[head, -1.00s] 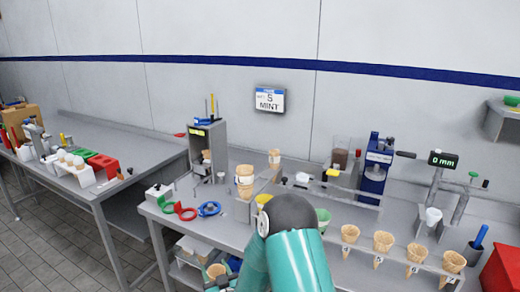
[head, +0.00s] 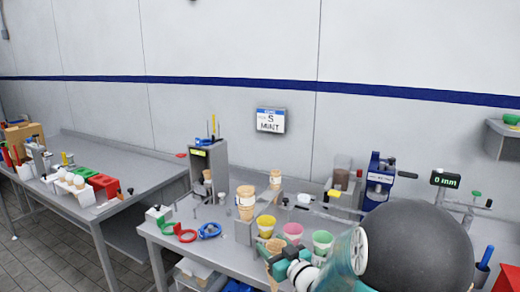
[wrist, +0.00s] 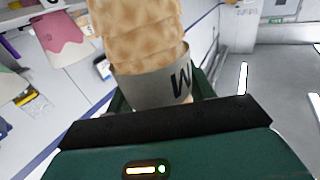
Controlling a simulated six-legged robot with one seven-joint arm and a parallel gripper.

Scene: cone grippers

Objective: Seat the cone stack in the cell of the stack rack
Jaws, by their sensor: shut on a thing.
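A tan waffle cone stack in a grey sleeve marked M (wrist: 155,85) fills the top middle of the wrist view. My gripper (wrist: 160,103) is shut on it, with the dark green jaws partly hidden behind the sleeve. In the head view my gripper (head: 284,266) is low at the bench's front edge, and the held stack (head: 275,246) shows as a small tan top above it. The grey stack rack (head: 244,232) appears just behind and left of it, with a stack marked L (head: 246,203) upright in it. Its free cell cannot be made out.
Yellow (head: 265,227), pink (head: 292,231) and green (head: 322,241) cups stand in a row close beside the held stack.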

